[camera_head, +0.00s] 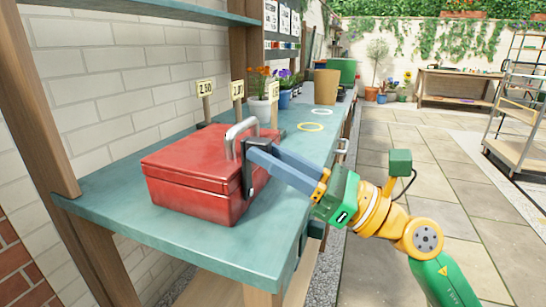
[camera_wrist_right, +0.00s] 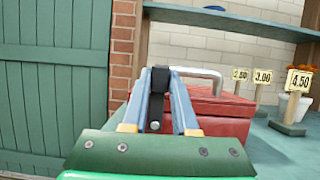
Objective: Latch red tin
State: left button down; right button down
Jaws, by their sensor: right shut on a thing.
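The red tin (camera_head: 190,180) sits on the teal bench with its lid down. A silver handle (camera_head: 240,128) stands up from its lid. The tin also shows in the right wrist view (camera_wrist_right: 222,112), to the right of my fingers. A black latch (camera_head: 249,178) is on the tin's right-hand side. My right gripper (camera_head: 256,155) reaches in from the right and is shut on the black latch. In the wrist view the latch (camera_wrist_right: 158,95) shows upright between the two blue fingers. The fingers hide part of it, so I cannot tell whether it is fastened. My left gripper is not in view.
Price signs (camera_head: 238,92) and flower pots (camera_head: 260,108) stand behind the tin along the wall. Yellow and white rings (camera_head: 311,127) lie farther along the teal bench (camera_head: 130,195). A shelf (camera_head: 150,12) runs above. The paved floor at right is open.

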jog(key=c, duration=1)
grip_release()
jog(key=shift+o, duration=0.2)
